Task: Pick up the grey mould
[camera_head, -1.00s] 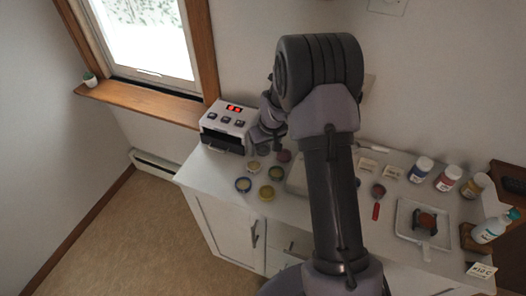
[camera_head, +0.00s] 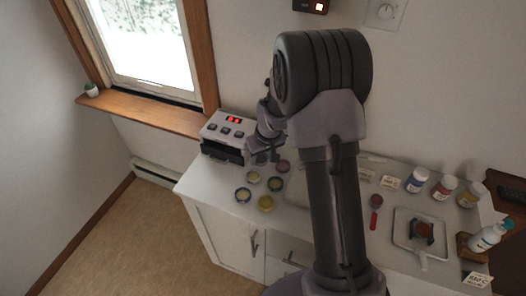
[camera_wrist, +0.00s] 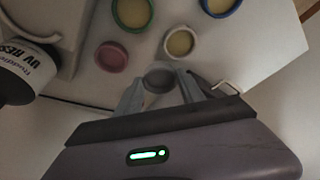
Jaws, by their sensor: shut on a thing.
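The grey mould (camera_wrist: 159,78) is a small round shallow cup, seen in the wrist view between my two fingers. My gripper (camera_wrist: 160,86) is shut on it, one finger at each side. In the head view my gripper (camera_head: 262,158) is small and dark, just in front of the lamp box at the counter's left end. The mould in it cannot be made out there. I cannot tell whether the mould is clear of the counter.
Close by on the white counter (camera_head: 207,188) are a pink mould (camera_wrist: 111,56), a cream mould (camera_wrist: 180,42), a green one (camera_wrist: 132,14) and a blue one (camera_wrist: 220,4). The lamp box (camera_head: 226,132) stands behind. A resin bottle (camera_wrist: 28,66) is near.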

